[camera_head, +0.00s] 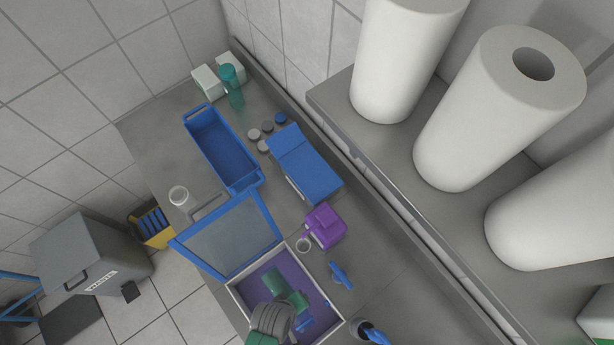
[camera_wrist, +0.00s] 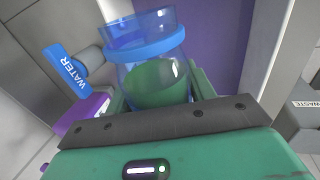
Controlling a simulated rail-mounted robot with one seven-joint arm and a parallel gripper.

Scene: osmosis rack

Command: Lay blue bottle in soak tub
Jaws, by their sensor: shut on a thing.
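The soak tub (camera_head: 237,297) is a white-walled open box with a purple inside, at the bottom centre of the head view. Its purple inside (camera_wrist: 217,45) also shows behind the bottle in the wrist view. My gripper (camera_head: 286,291) is over the tub, its green fingers against the purple. In the wrist view my gripper (camera_wrist: 155,88) is shut on the clear blue bottle (camera_wrist: 143,50), which has a brighter blue ring. The bottle's lower part shows green through it. In the head view the bottle is mostly hidden by my gripper. I cannot tell whether it touches the tub floor.
A blue-framed lid (camera_head: 232,240) stands open at the tub's far side. A purple container (camera_head: 326,226) and a blue tap-like handle (camera_head: 341,275) stand to its right. A blue tray (camera_head: 220,150) and blue box (camera_head: 303,170) lie beyond. A WATER label (camera_wrist: 72,78) is left of the bottle.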

